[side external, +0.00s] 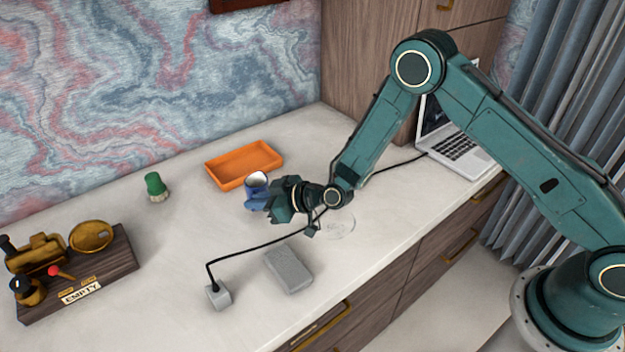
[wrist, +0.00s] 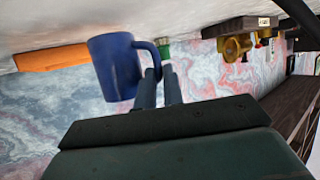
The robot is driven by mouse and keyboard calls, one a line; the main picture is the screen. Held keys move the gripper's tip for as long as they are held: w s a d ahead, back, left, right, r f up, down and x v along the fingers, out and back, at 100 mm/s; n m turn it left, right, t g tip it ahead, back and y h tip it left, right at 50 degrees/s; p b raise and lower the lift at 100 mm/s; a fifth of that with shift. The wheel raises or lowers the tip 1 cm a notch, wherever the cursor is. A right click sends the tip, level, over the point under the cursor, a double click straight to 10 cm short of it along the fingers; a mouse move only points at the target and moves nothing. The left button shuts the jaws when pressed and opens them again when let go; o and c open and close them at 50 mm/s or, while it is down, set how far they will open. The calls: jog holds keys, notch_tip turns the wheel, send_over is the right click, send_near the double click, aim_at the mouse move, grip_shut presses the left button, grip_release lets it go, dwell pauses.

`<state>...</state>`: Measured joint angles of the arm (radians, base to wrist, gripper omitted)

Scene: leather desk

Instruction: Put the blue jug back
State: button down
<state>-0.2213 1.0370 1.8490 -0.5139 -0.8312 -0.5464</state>
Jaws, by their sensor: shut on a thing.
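The blue jug (side external: 256,185) is a small dark blue cup with a handle and a pale inside. In the side view it is just in front of the orange tray. My gripper (side external: 270,204) is at its near right side. In the wrist view the jug (wrist: 116,68) appears upside down, and the fingers of my gripper (wrist: 158,84) are shut on its handle. I cannot tell for sure whether the jug touches the desk.
The orange tray (side external: 222,175) lies behind the jug. A green-topped object (side external: 155,186) stands left. A wooden stand with brass parts (side external: 110,268) is at far left. A grey block (side external: 288,269), a cabled cube (side external: 218,295) and a laptop (side external: 462,150) are also on the desk.

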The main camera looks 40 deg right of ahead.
jog(key=shift+f, duration=1)
jog(key=shift+f, duration=0.1)
jog(key=c, duration=1.5)
grip_release()
jog(key=shift+s, duration=0.1)
jog(key=shift+v, duration=6)
